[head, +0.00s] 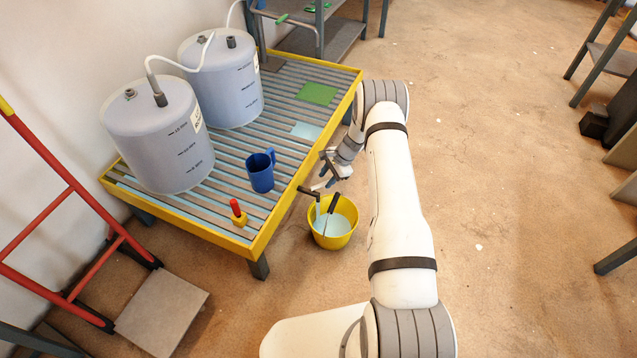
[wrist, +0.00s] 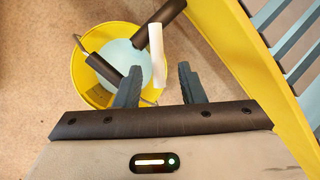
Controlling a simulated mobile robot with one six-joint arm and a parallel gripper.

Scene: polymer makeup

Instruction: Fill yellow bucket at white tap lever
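The yellow bucket (head: 351,236) stands on the floor beside the yellow-edged table, with pale blue liquid in it. It also shows in the wrist view (wrist: 77,80), with its black handle grip (wrist: 105,70) lying across the opening. A dark tap pipe (head: 309,191) reaches out from the table edge over the bucket. The white tap lever (wrist: 156,50) hangs by the dark pipe (wrist: 163,14) in the wrist view. My gripper (wrist: 159,82) is open, and the lever's lower end appears between its fingertips, with gaps on both sides. A pale streak under the pipe may be liquid; I cannot tell.
The slatted table (head: 255,243) carries two large grey tanks (head: 165,140) (head: 228,80), a blue mug (head: 261,172) and a red lever (head: 237,208) on a yellow base. A red ladder-like frame (head: 55,200) stands at the left. The floor to the right is mostly clear.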

